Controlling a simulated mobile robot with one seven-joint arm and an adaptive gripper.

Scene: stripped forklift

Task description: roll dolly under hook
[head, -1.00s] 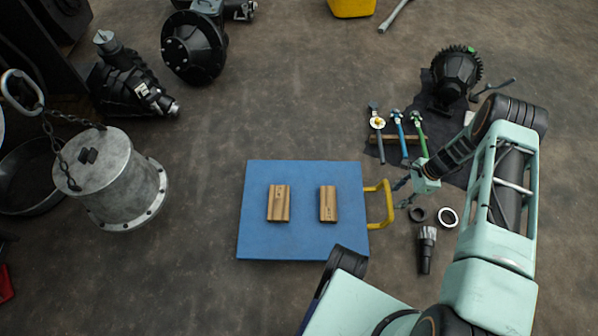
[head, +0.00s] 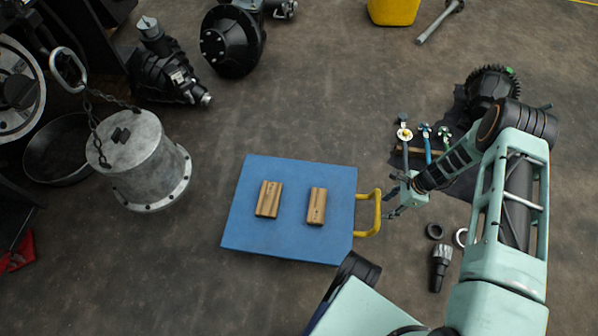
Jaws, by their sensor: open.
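The dolly (head: 282,240) is a flat blue platform on the floor with two wooden blocks, the left block (head: 269,199) and the right block (head: 316,206), on top. Its yellow handle (head: 376,212) sticks out on the right side. My gripper (head: 393,214) is open, close beside the handle on its right; I cannot tell if it touches. The hook (head: 68,69) is a metal link at the upper left with a chain (head: 96,122) running down to a grey flanged cylinder (head: 145,165). The dolly stands to the right of that cylinder, apart from it.
Black machine parts (head: 170,72) and a round black housing (head: 232,42) stand behind the dolly. Tools lie on a dark mat (head: 455,178) at the right. A splined shaft (head: 440,268) lies near my arm. Bare floor lies between cylinder and dolly.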

